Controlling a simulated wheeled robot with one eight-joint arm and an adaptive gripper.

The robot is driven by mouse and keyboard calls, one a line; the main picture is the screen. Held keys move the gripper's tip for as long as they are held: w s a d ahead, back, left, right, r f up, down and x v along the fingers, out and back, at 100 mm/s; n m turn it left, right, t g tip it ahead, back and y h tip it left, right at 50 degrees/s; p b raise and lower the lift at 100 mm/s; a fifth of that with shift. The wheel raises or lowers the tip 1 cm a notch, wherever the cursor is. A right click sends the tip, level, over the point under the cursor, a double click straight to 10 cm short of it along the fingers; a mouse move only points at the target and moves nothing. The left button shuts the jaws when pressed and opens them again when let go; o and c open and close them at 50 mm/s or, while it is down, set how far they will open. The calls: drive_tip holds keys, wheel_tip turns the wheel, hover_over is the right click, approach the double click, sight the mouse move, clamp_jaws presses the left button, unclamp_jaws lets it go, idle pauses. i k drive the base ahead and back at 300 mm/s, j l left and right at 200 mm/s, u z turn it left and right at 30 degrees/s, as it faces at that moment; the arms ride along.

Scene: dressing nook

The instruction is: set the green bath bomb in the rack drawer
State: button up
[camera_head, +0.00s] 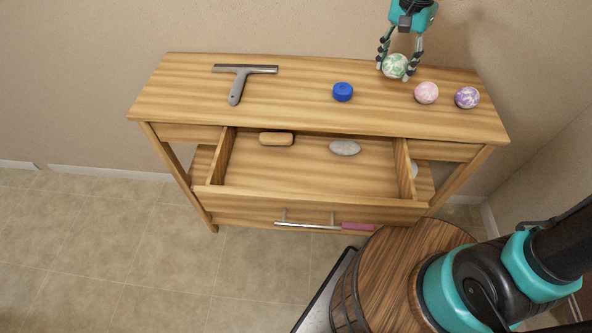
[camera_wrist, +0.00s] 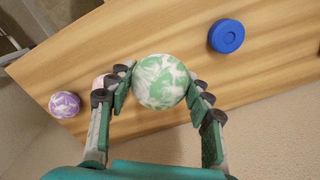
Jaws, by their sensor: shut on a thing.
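The green and white marbled bath bomb (camera_head: 395,66) is between the fingers of my gripper (camera_head: 398,67), over the back right of the rack top. My gripper is shut on it; in the wrist view the bath bomb (camera_wrist: 160,82) sits between both fingertips. Whether it touches the rack top is hard to tell. The rack drawer (camera_head: 270,180) is pulled open at the front of the wooden rack (camera_head: 300,103). A tan bar (camera_head: 277,139) lies at its back left and a grey-white oval stone (camera_head: 345,148) at its back middle right. Its front is bare inside.
On the rack top are a squeegee (camera_head: 240,80), a blue puck (camera_head: 343,92), a pink ball (camera_head: 426,92) and a purple ball (camera_head: 467,97). A round wooden barrel (camera_head: 385,275) stands in front at the right. A wall is behind the rack.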

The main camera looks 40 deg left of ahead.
sight(279, 183)
drive_tip(key=l+u, duration=0.1)
drive_tip(key=u, duration=0.25)
drive_tip(key=l+u, duration=0.1)
drive_tip(key=u, duration=0.25)
drive_tip(key=k+u, duration=0.1)
drive_tip(key=u, duration=0.25)
drive_tip(key=k+l+u, duration=0.15)
drive_tip(key=l, duration=0.15)
